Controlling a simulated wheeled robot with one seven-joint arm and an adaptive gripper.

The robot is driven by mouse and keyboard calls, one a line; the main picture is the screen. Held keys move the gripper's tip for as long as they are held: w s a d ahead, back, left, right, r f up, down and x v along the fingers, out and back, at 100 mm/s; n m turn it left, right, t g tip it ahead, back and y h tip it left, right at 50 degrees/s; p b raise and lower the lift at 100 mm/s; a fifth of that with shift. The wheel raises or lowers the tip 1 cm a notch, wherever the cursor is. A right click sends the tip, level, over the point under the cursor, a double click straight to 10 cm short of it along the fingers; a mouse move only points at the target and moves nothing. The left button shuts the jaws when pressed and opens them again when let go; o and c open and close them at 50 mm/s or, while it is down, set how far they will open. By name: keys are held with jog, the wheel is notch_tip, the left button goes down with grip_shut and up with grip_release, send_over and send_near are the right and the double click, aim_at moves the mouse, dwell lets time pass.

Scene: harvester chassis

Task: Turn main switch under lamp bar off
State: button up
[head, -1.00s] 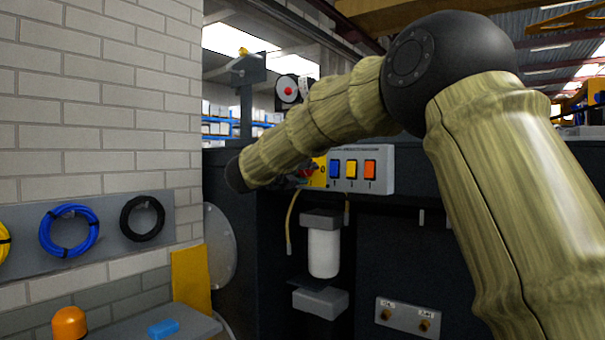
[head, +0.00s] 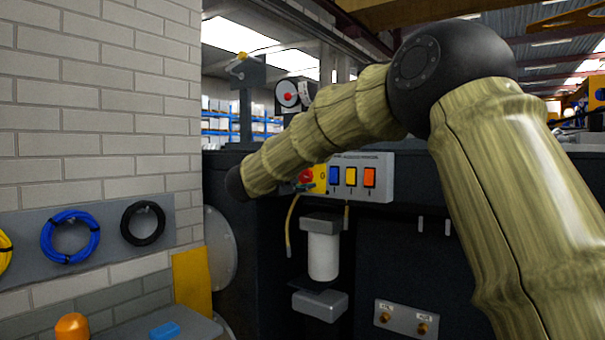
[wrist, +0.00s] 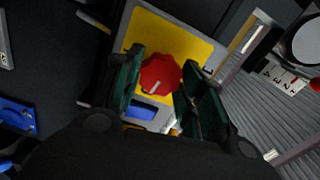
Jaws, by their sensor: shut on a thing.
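The main switch is a red knob (wrist: 160,77) on a yellow plate (wrist: 181,37), facing me in the wrist view. In the head view the red knob (head: 306,175) shows just beyond my forearm, at the left end of a grey panel (head: 383,159). My gripper (wrist: 162,64) has its dark green fingers on both sides of the knob and is shut on it. A short pale mark on the knob runs slantwise in the wrist view. In the head view my arm hides most of the gripper.
Blue (head: 334,175), yellow (head: 351,176) and orange (head: 370,177) rockers sit right of the knob. A round dial with a red centre (head: 288,93) is above. A white filter canister (head: 323,257) and a hose (head: 291,225) hang below. A brick wall (head: 100,130) stands left.

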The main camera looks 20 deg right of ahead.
jog(key=shift+n, duration=0.5)
jog(key=shift+p, duration=0.3)
jog(key=o, duration=1)
jog(key=shift+a, duration=0.15)
jog(key=v, duration=1.1)
jog(key=shift+s+a, duration=0.3)
jog(key=shift+f, duration=0.15)
